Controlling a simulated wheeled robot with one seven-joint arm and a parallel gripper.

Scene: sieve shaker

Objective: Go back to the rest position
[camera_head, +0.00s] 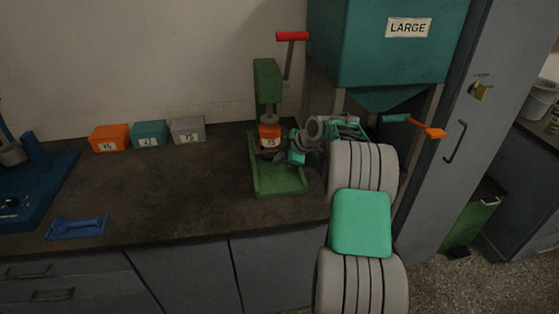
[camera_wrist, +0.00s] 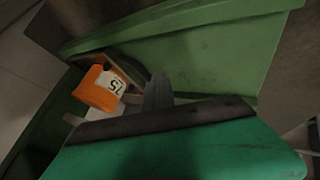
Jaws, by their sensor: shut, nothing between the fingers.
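My gripper (camera_head: 285,157) is beside the green press-like stand (camera_head: 267,85) on the counter, just right of the orange container (camera_head: 270,135) marked 75. The container sits on the stand, under its head. In the wrist view, the orange container (camera_wrist: 98,90) is to the left and the green stand (camera_wrist: 180,50) fills the background. My gripper (camera_wrist: 158,90) is shut, with nothing seen between the fingers. It looks close to the container; I cannot tell whether they touch. My arm reaches in from the lower right.
Orange (camera_head: 110,138), teal (camera_head: 150,134) and grey (camera_head: 188,130) boxes stand along the wall. A blue tool (camera_head: 77,227) lies at the front left, near a blue machine (camera_head: 35,175). The teal hopper (camera_head: 385,50) marked LARGE hangs above my arm. The counter's middle (camera_head: 180,185) is clear.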

